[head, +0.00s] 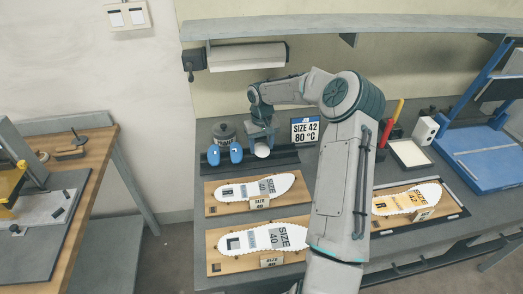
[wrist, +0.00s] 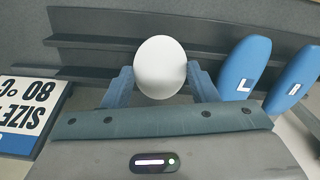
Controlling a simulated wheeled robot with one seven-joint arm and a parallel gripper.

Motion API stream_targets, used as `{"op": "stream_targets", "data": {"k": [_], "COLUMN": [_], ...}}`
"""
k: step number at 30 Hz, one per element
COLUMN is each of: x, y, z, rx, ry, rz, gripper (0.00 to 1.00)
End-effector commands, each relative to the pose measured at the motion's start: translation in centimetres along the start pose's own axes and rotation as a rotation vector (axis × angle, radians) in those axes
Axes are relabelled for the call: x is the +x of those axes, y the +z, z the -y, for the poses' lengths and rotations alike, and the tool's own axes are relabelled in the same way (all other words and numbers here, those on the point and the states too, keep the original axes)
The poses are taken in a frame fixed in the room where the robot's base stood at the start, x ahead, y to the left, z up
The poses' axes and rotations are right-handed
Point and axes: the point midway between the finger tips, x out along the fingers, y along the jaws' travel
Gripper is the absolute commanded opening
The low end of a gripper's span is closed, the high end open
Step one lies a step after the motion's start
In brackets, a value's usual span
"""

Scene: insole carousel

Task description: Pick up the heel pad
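The heel pad (wrist: 160,67) is a white oval piece. In the wrist view it stands between the two fingers of my gripper (wrist: 160,85), and its left and right edges meet the finger insides. My gripper looks shut on it. In the head view my gripper (head: 261,140) points down at the back of the bench, with the white pad (head: 262,150) just below it, right of two blue pads. I cannot tell whether the pad still touches the dark rack (wrist: 100,43) behind it.
Two blue pads marked L (wrist: 244,72) and R (wrist: 292,80) stand close beside my gripper. A "SIZE 42 80 °C" sign (head: 305,130) is on the other side. Insole boards (head: 225,207) lie in front. A paper roll (head: 245,57) and shelf (head: 400,28) are above.

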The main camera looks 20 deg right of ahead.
Motion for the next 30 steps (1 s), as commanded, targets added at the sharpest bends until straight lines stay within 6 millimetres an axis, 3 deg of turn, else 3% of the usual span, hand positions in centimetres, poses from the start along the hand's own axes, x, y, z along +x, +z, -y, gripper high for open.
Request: {"op": "stream_targets", "data": {"k": [15, 20, 23, 30], "x": [-0.3, -2.2, -4.5, -7.1], "y": [0.0, -0.1, -0.1, 4.5], "z": [0.0, -0.1, 0.0, -2.2], "rx": [0.000, 0.000, 0.001, 0.004], "ry": [-0.001, 0.003, 0.004, 0.005], "rz": [0.000, -0.004, -0.006, -0.002], "gripper": [0.32, 0.32, 0.32, 0.32]}}
